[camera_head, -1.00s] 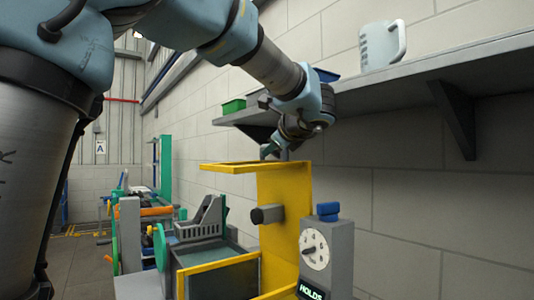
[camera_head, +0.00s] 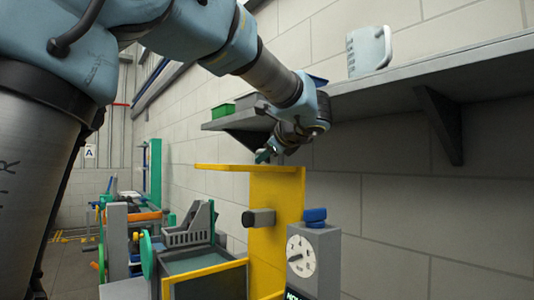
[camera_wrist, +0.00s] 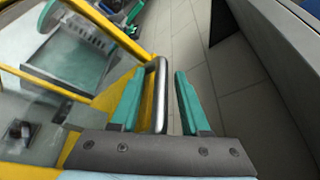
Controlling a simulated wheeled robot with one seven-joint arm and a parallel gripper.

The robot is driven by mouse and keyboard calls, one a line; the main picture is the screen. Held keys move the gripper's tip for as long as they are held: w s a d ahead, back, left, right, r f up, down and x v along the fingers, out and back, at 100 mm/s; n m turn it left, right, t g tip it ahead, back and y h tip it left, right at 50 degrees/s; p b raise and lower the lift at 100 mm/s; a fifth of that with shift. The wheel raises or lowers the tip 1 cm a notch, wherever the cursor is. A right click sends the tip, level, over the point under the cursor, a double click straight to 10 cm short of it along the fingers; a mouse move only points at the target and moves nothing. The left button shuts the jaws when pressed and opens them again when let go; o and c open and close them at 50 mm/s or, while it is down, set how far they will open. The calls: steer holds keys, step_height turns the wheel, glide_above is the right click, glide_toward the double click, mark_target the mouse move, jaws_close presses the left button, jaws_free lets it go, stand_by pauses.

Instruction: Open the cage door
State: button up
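The cage has a yellow frame (camera_head: 272,205) with a flat top bar, and it stands below my arm in the head view. In the wrist view its yellow frame (camera_wrist: 110,97) runs along the left, with see-through panels. A bent grey metal bar handle (camera_wrist: 160,95) rises at the frame's edge. My gripper (camera_wrist: 160,74) is open, its teal fingers on either side of the handle with a gap at each side. In the head view my gripper (camera_head: 266,155) is just above the cage top, and the handle cannot be made out.
A grey box with a dial (camera_head: 301,256) and blue top stands right of the cage. A wall shelf (camera_head: 440,75) with a pale mug (camera_head: 369,50) and a green bin (camera_head: 223,111) is behind my arm. A grey rack (camera_head: 192,228) stands left.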

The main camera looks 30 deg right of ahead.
steer(key=b+v, duration=0.3)
steer(key=v, duration=0.8)
steer(key=shift+f, duration=0.1)
stand_by(0.5)
